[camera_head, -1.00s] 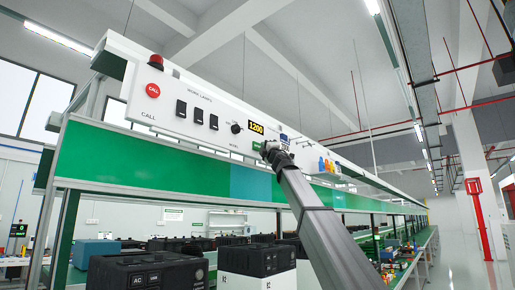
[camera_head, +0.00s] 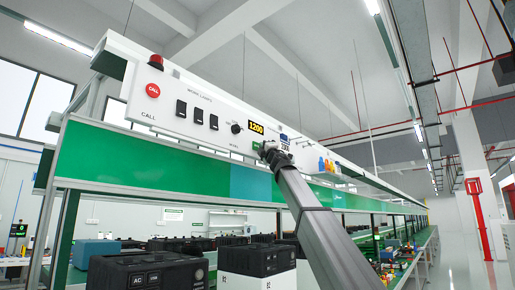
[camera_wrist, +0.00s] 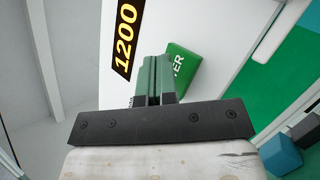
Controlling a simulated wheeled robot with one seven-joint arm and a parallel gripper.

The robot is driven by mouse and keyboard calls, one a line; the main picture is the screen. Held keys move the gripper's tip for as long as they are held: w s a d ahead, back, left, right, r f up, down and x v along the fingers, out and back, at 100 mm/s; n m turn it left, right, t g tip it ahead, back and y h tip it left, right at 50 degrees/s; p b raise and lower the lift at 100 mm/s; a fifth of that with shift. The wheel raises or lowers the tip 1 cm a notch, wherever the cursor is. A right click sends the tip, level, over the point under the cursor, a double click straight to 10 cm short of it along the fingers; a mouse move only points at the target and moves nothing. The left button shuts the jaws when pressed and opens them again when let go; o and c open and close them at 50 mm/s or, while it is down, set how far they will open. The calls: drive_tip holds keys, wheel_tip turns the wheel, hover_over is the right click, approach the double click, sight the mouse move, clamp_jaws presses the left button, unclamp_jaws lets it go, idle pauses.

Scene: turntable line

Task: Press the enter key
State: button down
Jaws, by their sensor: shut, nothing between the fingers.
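The green enter key (camera_wrist: 187,70) is on the white panel in the wrist view, with the end of its label showing. Part of it is hidden behind my fingers. My gripper (camera_wrist: 154,66) is shut and empty, its green fingers together, overlapping the left part of the key. I cannot tell whether the fingertips touch it. In the head view, my gripper (camera_head: 265,150) is at the panel, just right of the small green key (camera_head: 256,145).
The yellow "1200" display (camera_wrist: 126,37) is left of the key; it also shows in the head view (camera_head: 257,128). A knob (camera_head: 236,128), several dark switches and a red call button (camera_head: 153,90) lie farther left on the panel.

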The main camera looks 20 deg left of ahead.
drive_tip(key=shift+w+a, duration=0.15)
drive_tip(key=shift+a, duration=0.2)
idle(0.5)
idle(0.3)
drive_tip(key=shift+s+d, duration=0.3)
drive_tip(key=shift+d, duration=0.45)
drive_tip(key=d, duration=0.1)
drive_tip(key=s+d, duration=0.1)
drive_tip(key=d, duration=0.1)
drive_tip(key=s+d, duration=0.1)
drive_tip(key=shift+d, duration=0.3)
drive_tip(key=shift+w+f, duration=0.1)
drive_tip(key=shift+f, duration=0.05)
idle(0.7)
